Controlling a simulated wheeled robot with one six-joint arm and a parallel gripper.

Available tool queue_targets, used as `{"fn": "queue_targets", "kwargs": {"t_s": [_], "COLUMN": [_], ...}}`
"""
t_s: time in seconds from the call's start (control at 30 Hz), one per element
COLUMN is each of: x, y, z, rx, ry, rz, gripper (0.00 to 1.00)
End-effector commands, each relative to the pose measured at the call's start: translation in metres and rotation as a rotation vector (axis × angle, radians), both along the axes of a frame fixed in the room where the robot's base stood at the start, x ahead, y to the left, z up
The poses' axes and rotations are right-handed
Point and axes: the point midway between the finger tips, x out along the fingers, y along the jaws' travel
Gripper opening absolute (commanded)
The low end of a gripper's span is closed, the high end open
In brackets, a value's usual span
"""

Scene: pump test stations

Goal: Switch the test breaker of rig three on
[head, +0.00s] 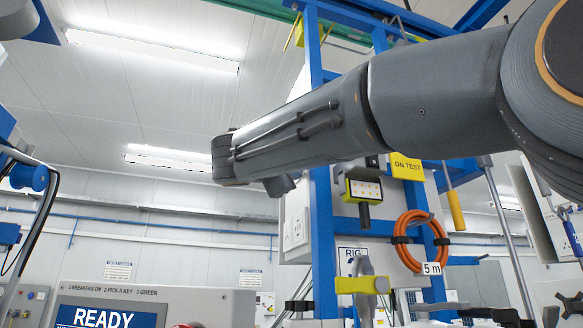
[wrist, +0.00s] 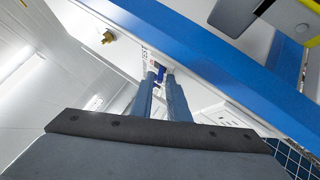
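In the wrist view the two blue-grey fingers of my gripper (wrist: 161,80) point at a white panel, with a narrow gap between them. A small dark blue part (wrist: 160,72) shows at the fingertips; it may be a breaker lever, but I cannot tell whether the fingers touch it. Beside it is a label (wrist: 145,52) that seems to read "TEST". In the head view my arm reaches left across the picture and its end hides my fingers. A white box (head: 296,229) with sockets is on the blue frame's left side. The rig sign (head: 353,258) reads "RIG", its number mostly hidden.
The blue frame (head: 322,235) stands close to my arm; its beam (wrist: 215,70) crosses the wrist view. A brass fitting (wrist: 108,37) sticks out of the panel. An orange hose coil (head: 421,240) and a yellow "ON TEST" sign (head: 406,166) hang nearby. A "READY" screen (head: 103,317) is lower left.

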Motion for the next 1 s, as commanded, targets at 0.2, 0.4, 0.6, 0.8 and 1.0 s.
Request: {"fn": "queue_targets", "kwargs": {"t_s": [0.2, 0.4, 0.6, 0.8, 1.0], "x": [0.0, 0.0, -0.001, -0.001, -0.002], "y": [0.0, 0.0, 0.001, 0.003, 0.005], "z": [0.0, 0.0, 0.001, 0.006, 0.015], "rx": [0.0, 0.0, 0.02, 0.099, 0.246], "ry": [0.0, 0.0, 0.005, 0.027, 0.07], "rz": [0.0, 0.0, -0.001, -0.001, -0.001], "gripper": [0.1, 0.0, 0.0, 0.0, 0.0]}}
